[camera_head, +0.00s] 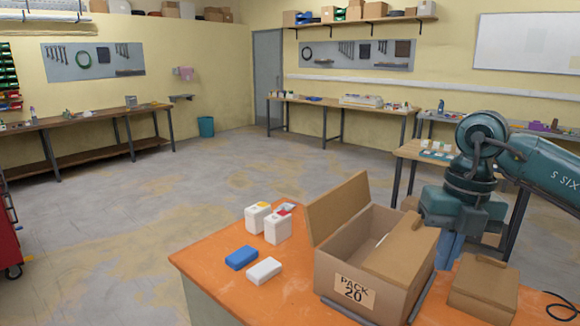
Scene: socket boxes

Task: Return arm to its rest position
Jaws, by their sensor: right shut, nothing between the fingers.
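My right arm comes in from the right edge, and its gripper (447,258) points down just behind the right side of the cardboard box. The fingers are shut with nothing held; their tips are partly hidden by the box. The open cardboard box (336,272), labelled PACK 20, stands on the orange table (210,258). One flap is raised at its left and a brown panel lies over its right part. Its inside is mostly hidden. My left gripper is not in view.
Two white cartons, one with a yellow top (258,218) and one with a red top (278,227), stand left of the box. A blue block (241,258) and a white block (264,271) lie in front. A smaller closed carton (483,290) sits at right.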

